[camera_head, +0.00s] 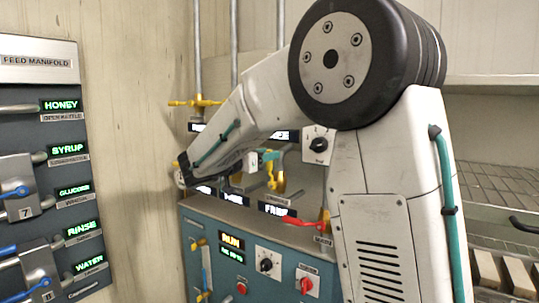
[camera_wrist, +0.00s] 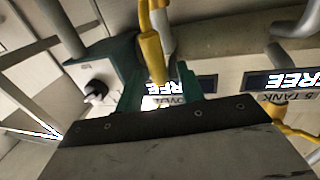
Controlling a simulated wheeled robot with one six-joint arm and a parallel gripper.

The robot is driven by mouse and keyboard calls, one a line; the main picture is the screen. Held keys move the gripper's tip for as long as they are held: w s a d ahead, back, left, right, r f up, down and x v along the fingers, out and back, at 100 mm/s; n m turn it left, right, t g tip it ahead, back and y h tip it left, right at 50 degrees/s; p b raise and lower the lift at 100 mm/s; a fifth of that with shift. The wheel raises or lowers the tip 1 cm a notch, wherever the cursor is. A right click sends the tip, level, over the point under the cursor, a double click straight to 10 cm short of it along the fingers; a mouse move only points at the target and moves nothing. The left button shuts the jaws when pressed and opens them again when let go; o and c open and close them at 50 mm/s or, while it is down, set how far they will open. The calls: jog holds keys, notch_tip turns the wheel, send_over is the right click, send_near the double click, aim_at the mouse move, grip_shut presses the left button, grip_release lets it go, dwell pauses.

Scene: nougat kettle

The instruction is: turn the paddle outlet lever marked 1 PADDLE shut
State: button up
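A yellow lever (camera_wrist: 150,50) runs between the two green fingers of my gripper (camera_wrist: 160,85) in the wrist view. In the head view my gripper (camera_head: 265,157) is beside a yellow lever (camera_head: 277,181) above the blue panel, partly hidden by my arm. No plate reading 1 PADDLE is legible, so I cannot confirm which lever it is.
A second yellow lever (camera_wrist: 290,130) stands by the 5 TANK plate (camera_wrist: 292,97). A red lever (camera_head: 300,220) is right of my gripper. The blue control panel (camera_head: 215,225) is below, the feed manifold (camera_head: 40,135) at left. Pipes (camera_head: 234,40) rise behind.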

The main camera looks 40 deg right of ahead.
jog(key=shift+w+d, duration=0.1)
jog(key=shift+d, duration=0.8)
grip_shut()
